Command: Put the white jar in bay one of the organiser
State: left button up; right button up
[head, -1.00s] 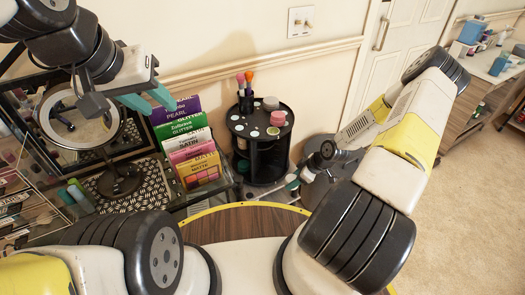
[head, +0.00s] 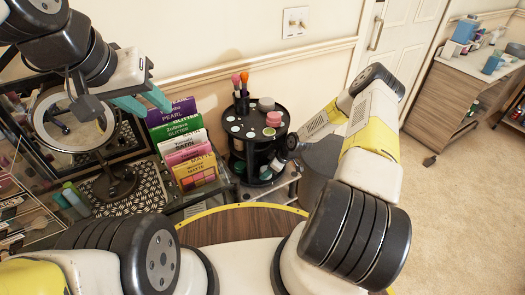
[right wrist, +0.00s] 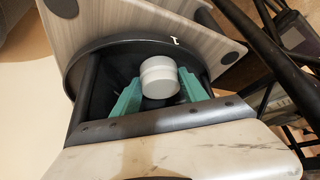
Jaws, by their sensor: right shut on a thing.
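The white jar (right wrist: 159,77) shows in the right wrist view between the teal fingers of my right gripper (right wrist: 160,84), which is shut on it. The jar is inside the outline of a dark compartment of the black organiser, whose rim (right wrist: 110,48) bears a "1". I cannot tell whether the jar touches the floor of that bay. In the head view the round black organiser (head: 236,150) stands by the wall, my right arm reaching its right side; the right fingers are not clear there. My left gripper (head: 143,102) is open and empty in front of the palette rack.
A round mirror (head: 78,148) and a rack of coloured palettes (head: 185,150) stand left of the organiser. Open carpet lies at right.

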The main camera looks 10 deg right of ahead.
jog(key=o, duration=1.1)
jog(key=v, duration=1.2)
